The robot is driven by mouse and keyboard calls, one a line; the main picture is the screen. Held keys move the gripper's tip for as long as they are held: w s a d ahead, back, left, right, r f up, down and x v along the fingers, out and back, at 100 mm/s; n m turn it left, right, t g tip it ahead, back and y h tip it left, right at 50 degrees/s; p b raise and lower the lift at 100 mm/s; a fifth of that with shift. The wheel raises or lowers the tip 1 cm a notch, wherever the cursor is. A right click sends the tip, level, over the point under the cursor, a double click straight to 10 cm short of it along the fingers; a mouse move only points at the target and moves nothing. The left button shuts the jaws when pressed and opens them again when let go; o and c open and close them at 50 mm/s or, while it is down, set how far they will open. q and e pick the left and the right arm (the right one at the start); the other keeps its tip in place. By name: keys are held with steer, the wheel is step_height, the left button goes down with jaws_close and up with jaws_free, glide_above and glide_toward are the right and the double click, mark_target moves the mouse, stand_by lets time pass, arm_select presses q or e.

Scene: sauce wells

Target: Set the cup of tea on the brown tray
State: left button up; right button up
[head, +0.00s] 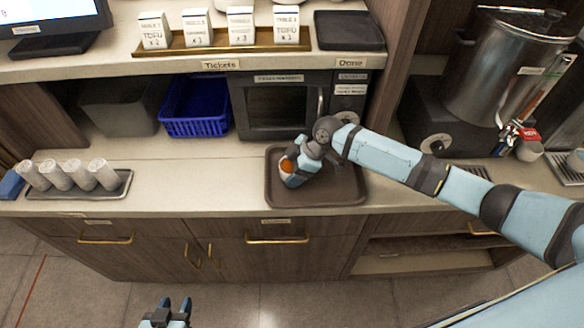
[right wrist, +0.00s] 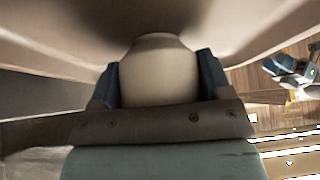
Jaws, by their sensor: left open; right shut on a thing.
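The brown tray (head: 335,193) lies on the lower counter, in front of the microwave. My right gripper (head: 294,170) reaches over the tray's left part and is shut on the cup of tea (head: 287,166), whose orange-brown tea shows at the top. In the right wrist view the pale cup (right wrist: 160,75) sits between the two dark fingers of the right gripper (right wrist: 160,85). The gripper hides part of the cup, and I cannot tell whether its base touches the tray. My left gripper (head: 174,312) is open and empty, low in front of the cabinets.
Behind the tray stands a microwave (head: 280,105), with a blue basket (head: 196,105) and a grey bin (head: 117,105) to its left. A tray of rolled white towels (head: 82,177) is at the far left. A metal urn (head: 500,75) stands right. Counter left of the brown tray is clear.

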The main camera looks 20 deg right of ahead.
steer(key=shift+f, duration=0.15)
steer(key=o, duration=1)
steer(key=shift+o, duration=0.2)
steer(key=shift+d+r, duration=0.1)
steer(key=shift+r, duration=0.25)
steer(key=b+v, duration=0.1)
steer(key=v, duration=1)
steer(key=shift+s+d+r+b, duration=0.2)
steer(key=shift+r+b, duration=0.1)
steer(key=shift+b, duration=0.1)
